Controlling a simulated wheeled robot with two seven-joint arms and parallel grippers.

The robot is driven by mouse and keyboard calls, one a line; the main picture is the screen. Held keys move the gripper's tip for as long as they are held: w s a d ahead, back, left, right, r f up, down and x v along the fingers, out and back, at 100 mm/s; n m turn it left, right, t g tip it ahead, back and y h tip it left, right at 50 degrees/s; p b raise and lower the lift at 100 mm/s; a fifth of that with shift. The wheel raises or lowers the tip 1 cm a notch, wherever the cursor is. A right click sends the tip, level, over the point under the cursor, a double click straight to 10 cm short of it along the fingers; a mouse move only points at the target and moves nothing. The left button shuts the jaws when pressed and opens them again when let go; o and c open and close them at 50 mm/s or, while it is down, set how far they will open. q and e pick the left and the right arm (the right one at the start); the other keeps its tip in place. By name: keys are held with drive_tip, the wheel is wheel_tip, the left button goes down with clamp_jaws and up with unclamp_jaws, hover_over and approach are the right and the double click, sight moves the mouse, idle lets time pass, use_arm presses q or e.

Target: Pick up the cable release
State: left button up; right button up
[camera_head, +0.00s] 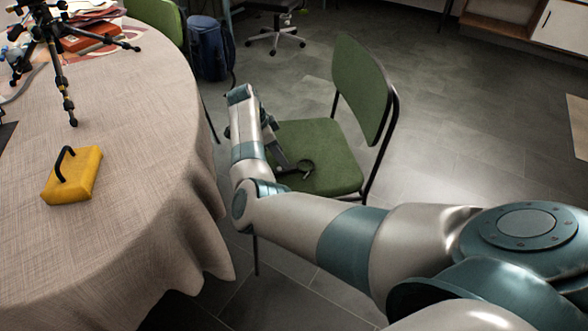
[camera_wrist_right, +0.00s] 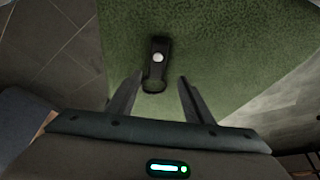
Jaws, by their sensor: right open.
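The cable release (camera_wrist_right: 158,52) is a small black piece with a round white button, lying on the green chair seat. In the head view my forearm hides much of this gripper (camera_head: 288,165). My left gripper is out of view.
The green chair (camera_head: 330,150) has a backrest at the right of the seat. A round table with a beige cloth (camera_head: 130,220) stands left, bearing a yellow case (camera_head: 82,180) and a black tripod (camera_head: 62,85). A blue backpack (camera_head: 209,47) stands on the floor behind.

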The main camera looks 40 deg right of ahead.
sight(293, 168)
drive_tip(key=f, duration=0.2)
drive_tip(key=s+f, duration=0.1)
drive_tip(key=f, duration=0.1)
drive_tip(key=shift+d+b, duration=0.3)
drive_tip(key=shift+s+d+f, duration=0.1)
drive_tip(key=shift+d+f, duration=0.15)
drive_tip(key=shift+f, duration=0.3)
drive_tip(key=shift+c, duration=0.6)
drive_tip(key=c, duration=1)
